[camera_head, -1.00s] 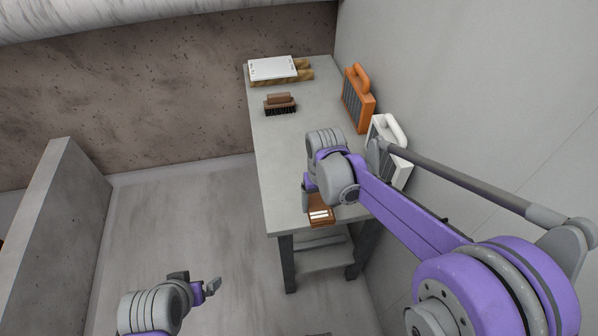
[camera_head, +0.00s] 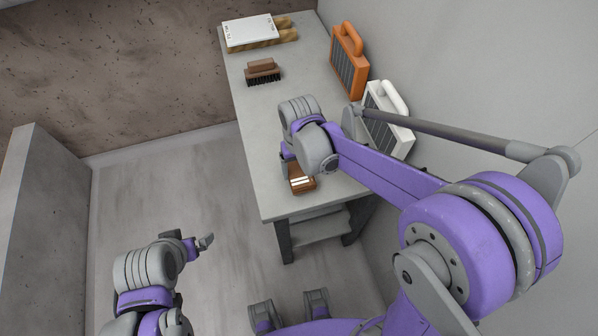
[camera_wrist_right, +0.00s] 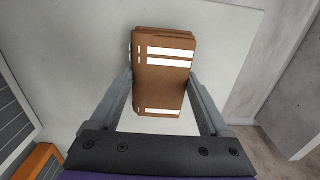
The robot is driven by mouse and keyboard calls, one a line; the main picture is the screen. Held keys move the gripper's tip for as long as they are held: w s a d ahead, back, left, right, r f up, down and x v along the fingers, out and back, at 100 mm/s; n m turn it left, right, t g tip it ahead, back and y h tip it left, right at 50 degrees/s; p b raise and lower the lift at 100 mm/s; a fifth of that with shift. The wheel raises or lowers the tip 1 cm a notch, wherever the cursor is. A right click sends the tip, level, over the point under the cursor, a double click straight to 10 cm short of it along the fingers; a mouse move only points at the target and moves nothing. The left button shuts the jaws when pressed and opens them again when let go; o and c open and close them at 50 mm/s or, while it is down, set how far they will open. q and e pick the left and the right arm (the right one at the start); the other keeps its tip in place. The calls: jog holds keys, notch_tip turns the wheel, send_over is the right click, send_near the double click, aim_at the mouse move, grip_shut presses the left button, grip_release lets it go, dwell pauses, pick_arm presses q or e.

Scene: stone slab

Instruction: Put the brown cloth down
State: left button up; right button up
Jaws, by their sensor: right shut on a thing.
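The brown cloth (camera_head: 302,180), folded with white stripes, is at the near end of the grey table (camera_head: 262,118). In the right wrist view the cloth (camera_wrist_right: 162,75) sits between the two fingers of my right gripper (camera_wrist_right: 165,95), which is shut on it. The cloth is at or just above the tabletop; I cannot tell if it touches. The arm partly hides it in the head view. My left gripper (camera_head: 200,244) is low at the left, away from the table, and its fingers look apart and empty.
A dark-bristled brush (camera_head: 262,73) stands on the table, with a white board on wooden pieces (camera_head: 250,32) at the far end. An orange lamp (camera_head: 348,60) and a white lamp (camera_head: 388,118) stand along the right wall. A low wall (camera_head: 38,200) is at the left.

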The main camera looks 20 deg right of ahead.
jog(key=shift+f, duration=1.05)
jog(key=shift+f, duration=0.15)
jog(key=o, duration=1.2)
